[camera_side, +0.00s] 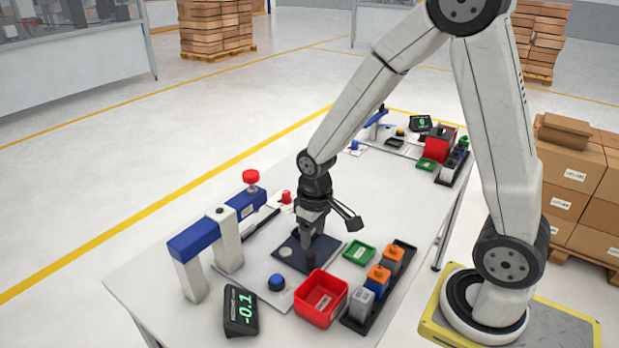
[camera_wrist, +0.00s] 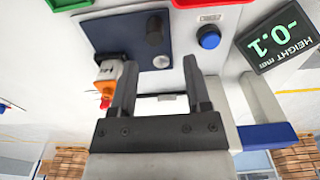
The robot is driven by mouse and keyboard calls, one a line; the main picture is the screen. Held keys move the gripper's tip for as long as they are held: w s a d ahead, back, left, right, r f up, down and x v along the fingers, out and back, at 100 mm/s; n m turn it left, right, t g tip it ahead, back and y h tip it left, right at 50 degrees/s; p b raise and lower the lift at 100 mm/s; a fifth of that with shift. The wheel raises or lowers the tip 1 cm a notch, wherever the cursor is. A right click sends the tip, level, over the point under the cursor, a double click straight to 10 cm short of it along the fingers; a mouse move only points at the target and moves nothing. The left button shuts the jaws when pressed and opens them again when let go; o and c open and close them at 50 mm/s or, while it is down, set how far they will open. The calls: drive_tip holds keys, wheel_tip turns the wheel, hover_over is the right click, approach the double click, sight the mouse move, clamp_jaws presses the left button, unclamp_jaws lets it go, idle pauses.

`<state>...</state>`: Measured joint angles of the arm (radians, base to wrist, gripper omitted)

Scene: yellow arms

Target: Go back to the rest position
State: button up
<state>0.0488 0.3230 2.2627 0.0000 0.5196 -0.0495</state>
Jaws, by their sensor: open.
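My gripper (camera_side: 308,230) hangs above the dark blue plate (camera_side: 325,249) on the near half of the white table. In the wrist view the two fingers of my gripper (camera_wrist: 160,95) stand wide apart with nothing between them. On the plate are a short black cylinder (camera_wrist: 153,28) and a flat silver disc (camera_wrist: 161,61). An orange and grey piece with a red end (camera_wrist: 106,82) shows beside the left finger. I cannot tell how far it is from the finger.
A blue and white gantry (camera_side: 228,240) stands left of my gripper. In front are a height display (camera_side: 240,311) reading -0.1, a blue button (camera_side: 277,282) and a red bin (camera_side: 321,298). A green tray (camera_side: 359,252) and a black rack of blocks (camera_side: 400,260) lie right.

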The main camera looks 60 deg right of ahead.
drive_tip(key=s+a+r+t, duration=0.1)
drive_tip(key=s+r+t, duration=0.1)
drive_tip(key=s, duration=0.3)
drive_tip(key=shift+s+a+r, duration=0.35)
drive_tip(key=shift+s+r, duration=0.05)
drive_tip(key=shift+r, duration=0.4)
